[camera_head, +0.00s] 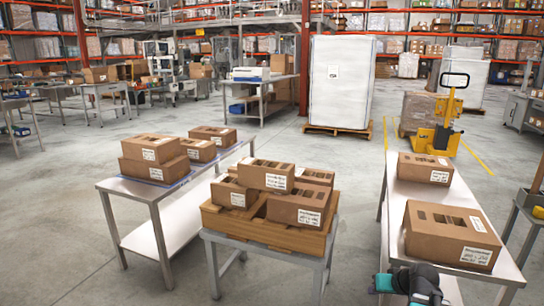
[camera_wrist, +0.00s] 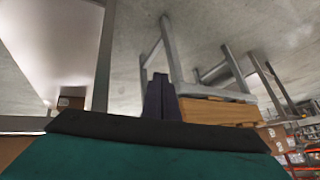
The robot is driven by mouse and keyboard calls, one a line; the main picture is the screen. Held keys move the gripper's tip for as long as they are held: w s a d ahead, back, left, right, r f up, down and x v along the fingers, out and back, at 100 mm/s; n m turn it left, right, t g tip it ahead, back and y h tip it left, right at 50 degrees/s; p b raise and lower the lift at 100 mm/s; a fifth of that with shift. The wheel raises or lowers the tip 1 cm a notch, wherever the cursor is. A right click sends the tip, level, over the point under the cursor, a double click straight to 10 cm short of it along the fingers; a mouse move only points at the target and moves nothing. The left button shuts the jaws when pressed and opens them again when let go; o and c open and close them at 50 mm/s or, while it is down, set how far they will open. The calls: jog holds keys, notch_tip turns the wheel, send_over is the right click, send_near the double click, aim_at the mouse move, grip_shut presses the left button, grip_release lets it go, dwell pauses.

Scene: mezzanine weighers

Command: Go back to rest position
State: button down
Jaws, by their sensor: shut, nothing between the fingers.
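My gripper (camera_wrist: 160,98) shows in the wrist view as dark fingers, close together with nothing between them, beyond a dark edge and a teal part of my own arm. That view is turned over, with table legs running upward. In the head view, part of my arm shows at the bottom right, by the near edge of the right steel table (camera_head: 455,268). The gripper's fingertips cannot be made out there. No carton is in my gripper.
The right table carries two cartons (camera_head: 450,234). A middle stand holds a wooden pallet (camera_head: 262,232), also in the wrist view (camera_wrist: 215,112), stacked with cartons. The left table (camera_head: 140,190) carries several cartons. A yellow pallet truck (camera_head: 450,115) stands behind. Floor lies clear between the tables.

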jog(key=s+a+f+n+g+y+p, duration=0.15)
jog(key=s+a+f+g+p, duration=0.55)
jog(key=s+a+f+p, duration=0.7)
jog(key=s+a+f+g+h+p, duration=0.1)
jog(key=s+f+g+p, duration=0.1)
jog(key=s, duration=0.9)
jog(key=s+a+f+g+h+p, duration=0.1)
jog(key=s+f+g+h+p, duration=0.1)
jog(key=s, duration=1)
jog(key=shift+a+f+m+g, duration=0.35)
jog(key=shift+f+g, duration=0.35)
jog(key=shift+g, duration=0.2)
